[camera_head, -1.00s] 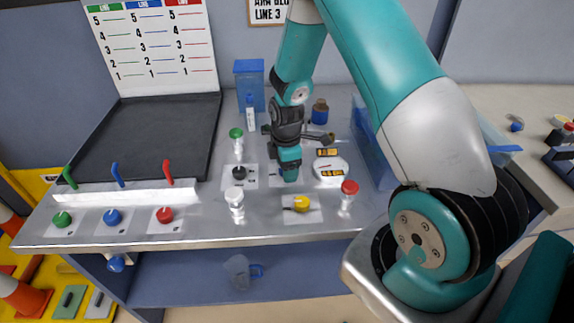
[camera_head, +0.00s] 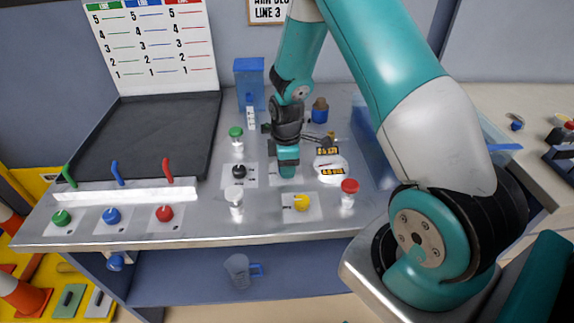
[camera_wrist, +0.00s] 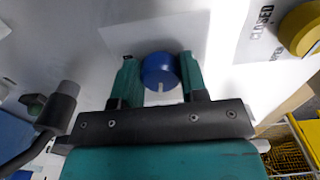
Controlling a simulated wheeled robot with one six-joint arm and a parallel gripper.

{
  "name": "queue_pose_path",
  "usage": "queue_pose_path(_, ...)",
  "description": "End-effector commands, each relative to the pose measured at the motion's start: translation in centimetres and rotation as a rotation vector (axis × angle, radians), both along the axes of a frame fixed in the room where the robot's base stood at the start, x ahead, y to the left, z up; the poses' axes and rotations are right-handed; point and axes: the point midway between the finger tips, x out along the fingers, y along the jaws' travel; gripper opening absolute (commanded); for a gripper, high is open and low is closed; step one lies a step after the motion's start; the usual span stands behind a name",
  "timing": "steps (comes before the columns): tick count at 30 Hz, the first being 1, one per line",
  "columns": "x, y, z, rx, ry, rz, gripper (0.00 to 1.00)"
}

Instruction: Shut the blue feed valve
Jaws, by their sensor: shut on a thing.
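The blue feed valve knob (camera_wrist: 160,70) is round and sits on a pale plate in the wrist view, with a white mark on its near side. My gripper (camera_wrist: 158,82) has its teal fingers on either side of the knob and is shut on it. In the head view my gripper (camera_head: 288,172) points down at the metal bench top and hides the knob. A yellow knob (camera_wrist: 301,28) with a label reading "CLOSED" is at the upper right of the wrist view. The label at the blue knob is not readable.
Near my gripper on the bench are a black knob (camera_head: 239,171), a yellow knob (camera_head: 301,203), a white-capped post (camera_head: 235,197), a red-capped post (camera_head: 349,190) and a round white gauge (camera_head: 330,168). Another blue knob (camera_head: 112,215) is at the front left.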

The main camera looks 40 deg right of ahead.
Motion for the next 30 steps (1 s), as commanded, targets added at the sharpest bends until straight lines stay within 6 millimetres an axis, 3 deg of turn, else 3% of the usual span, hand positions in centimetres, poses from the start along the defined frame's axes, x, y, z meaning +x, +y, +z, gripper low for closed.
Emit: queue_pose_path(30, -0.12, 0.24, 0.04, -0.001, -0.001, -0.95, 0.16)
